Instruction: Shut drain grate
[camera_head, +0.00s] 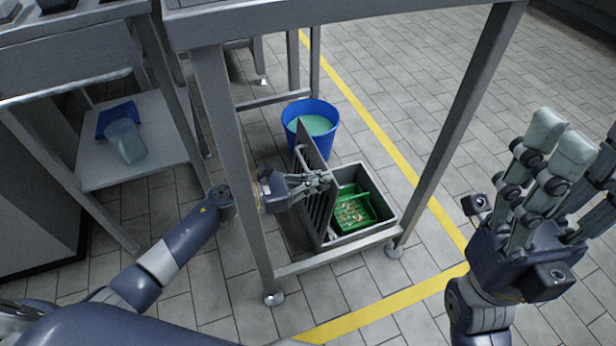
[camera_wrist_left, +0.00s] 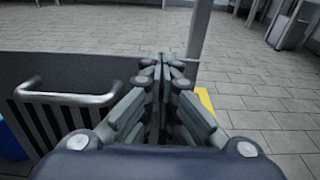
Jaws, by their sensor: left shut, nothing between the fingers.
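The drain grate (camera_head: 320,212) is a dark slatted panel standing steeply raised at the left side of the open drain pit (camera_head: 368,238). In the left wrist view the grate (camera_wrist_left: 62,118) is at the left, with a metal bar handle (camera_wrist_left: 70,97) on its face. My left gripper (camera_head: 324,181) is shut and empty, at the grate's upper part in the head view. The wrist view shows its fingers together, right of the handle. I cannot tell whether it touches the grate. My right gripper (camera_head: 548,150) is open and empty in the right foreground, apart from the grate.
A green basket (camera_head: 352,211) with small debris sits inside the pit. A blue bucket (camera_head: 322,145) of pale liquid stands behind the grate. Metal table legs (camera_head: 236,150) frame the pit. A shelf (camera_head: 105,168) at left holds a container. Tiled floor at right is clear.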

